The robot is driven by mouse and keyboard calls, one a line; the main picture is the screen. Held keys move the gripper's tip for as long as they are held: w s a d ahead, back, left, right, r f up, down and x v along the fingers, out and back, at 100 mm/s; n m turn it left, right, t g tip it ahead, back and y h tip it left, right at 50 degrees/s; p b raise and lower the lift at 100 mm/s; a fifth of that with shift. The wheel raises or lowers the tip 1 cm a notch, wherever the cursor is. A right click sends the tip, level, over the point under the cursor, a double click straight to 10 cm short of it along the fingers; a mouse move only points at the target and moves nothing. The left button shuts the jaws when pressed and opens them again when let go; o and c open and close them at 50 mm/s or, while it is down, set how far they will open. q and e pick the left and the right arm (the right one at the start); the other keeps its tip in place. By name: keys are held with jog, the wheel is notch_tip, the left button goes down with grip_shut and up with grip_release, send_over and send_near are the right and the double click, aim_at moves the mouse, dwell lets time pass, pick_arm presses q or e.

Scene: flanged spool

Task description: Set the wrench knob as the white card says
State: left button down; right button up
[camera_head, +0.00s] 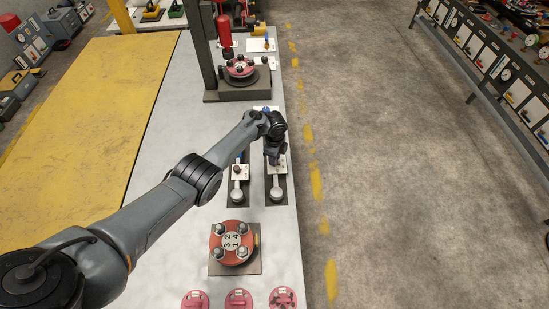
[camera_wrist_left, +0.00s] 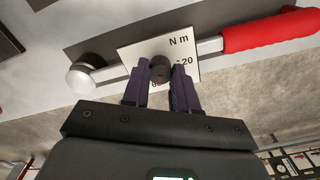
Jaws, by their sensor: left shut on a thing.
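My left gripper (camera_head: 274,161) is over the right one of two wrenches on the bench. In the left wrist view, its two dark purple fingers (camera_wrist_left: 160,84) are shut on the dark round knob (camera_wrist_left: 159,66). The knob sits on a white scale plate (camera_wrist_left: 182,50) marked "N m" and "20"; the rest of the scale is partly covered. This wrench has a red handle (camera_wrist_left: 270,31) and a round silver head (camera_wrist_left: 82,78). The other wrench (camera_head: 237,194) lies to its left. A white card (camera_head: 262,45) lies at the far end; its writing is too small to read.
A red flanged spool (camera_head: 217,241) with several bolts stands on a dark plate nearer me. A press-like stand (camera_head: 208,70) holds another flange (camera_head: 240,67) at the back. Pink discs (camera_head: 238,299) line the near edge.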

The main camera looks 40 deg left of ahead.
pick_arm(q)
jog(key=shift+m, duration=0.6)
jog(key=c, duration=0.9)
grip_release()
jog(key=shift+o, duration=0.2)
jog(key=shift+r, duration=0.1)
notch_tip(320, 180, up, 11)
jog(key=p, duration=0.4)
jog(key=shift+f, duration=0.2)
jog(key=shift+f, duration=0.1)
